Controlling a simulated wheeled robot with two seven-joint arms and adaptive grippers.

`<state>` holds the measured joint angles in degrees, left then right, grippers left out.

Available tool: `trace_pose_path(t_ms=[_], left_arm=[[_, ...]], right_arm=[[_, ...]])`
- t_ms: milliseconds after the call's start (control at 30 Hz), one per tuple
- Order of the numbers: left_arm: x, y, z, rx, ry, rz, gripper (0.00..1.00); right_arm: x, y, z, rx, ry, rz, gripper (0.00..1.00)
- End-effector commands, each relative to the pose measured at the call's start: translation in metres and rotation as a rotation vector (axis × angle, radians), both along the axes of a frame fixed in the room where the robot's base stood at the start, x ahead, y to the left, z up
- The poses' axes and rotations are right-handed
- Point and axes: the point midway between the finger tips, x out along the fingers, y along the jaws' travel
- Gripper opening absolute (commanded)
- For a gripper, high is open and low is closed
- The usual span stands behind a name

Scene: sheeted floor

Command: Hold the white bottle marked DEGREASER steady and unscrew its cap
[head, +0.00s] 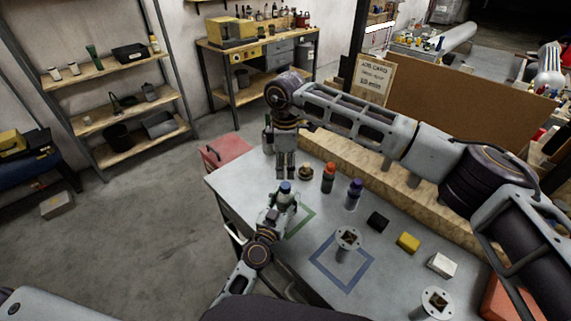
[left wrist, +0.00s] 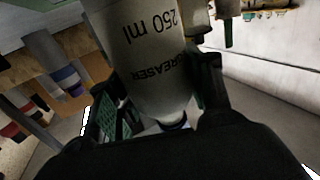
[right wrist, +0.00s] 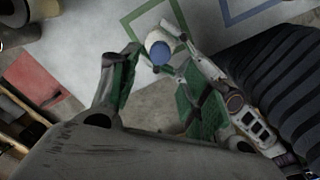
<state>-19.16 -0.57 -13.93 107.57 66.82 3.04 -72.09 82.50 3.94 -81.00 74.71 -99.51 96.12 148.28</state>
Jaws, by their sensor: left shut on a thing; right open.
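The white bottle marked DEGREASER (head: 286,199) has a blue cap (head: 285,187) and looks upright near the left edge of the workbench. In the left wrist view the bottle (left wrist: 145,65) shows "250 ml" and part of its name. My left gripper (head: 281,211) is shut around the bottle's body. My right gripper (head: 286,178) points down above the bottle, open and empty. In the right wrist view the blue cap (right wrist: 160,53) lies near the gap between its fingertips, seen from above and apart from them. I cannot tell whether the bottle's base touches the bench.
A green square outline (head: 304,227) and a blue one (head: 342,284) mark the bench. An orange-capped bottle (head: 328,180) and a purple-capped bottle (head: 353,197) stand to the right. Black (head: 377,221), yellow (head: 408,242) and white (head: 442,264) blocks lie farther right.

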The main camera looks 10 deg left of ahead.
Motion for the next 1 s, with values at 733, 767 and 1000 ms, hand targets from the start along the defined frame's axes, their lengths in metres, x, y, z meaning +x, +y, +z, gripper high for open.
trace_pose_path(t_ms=[733,767,1000], left_arm=[[0.000,0.000,0.000,0.001,0.001,0.000,0.00],[0.000,0.000,0.000,0.001,0.001,0.000,0.00],[0.000,0.000,0.000,0.001,0.001,0.000,0.00]], right_arm=[[0.000,0.000,-0.061,-0.001,0.002,0.000,0.47],[0.000,0.000,-0.064,0.000,0.001,0.000,0.47],[0.000,0.000,-0.078,0.000,0.001,0.001,0.47]])
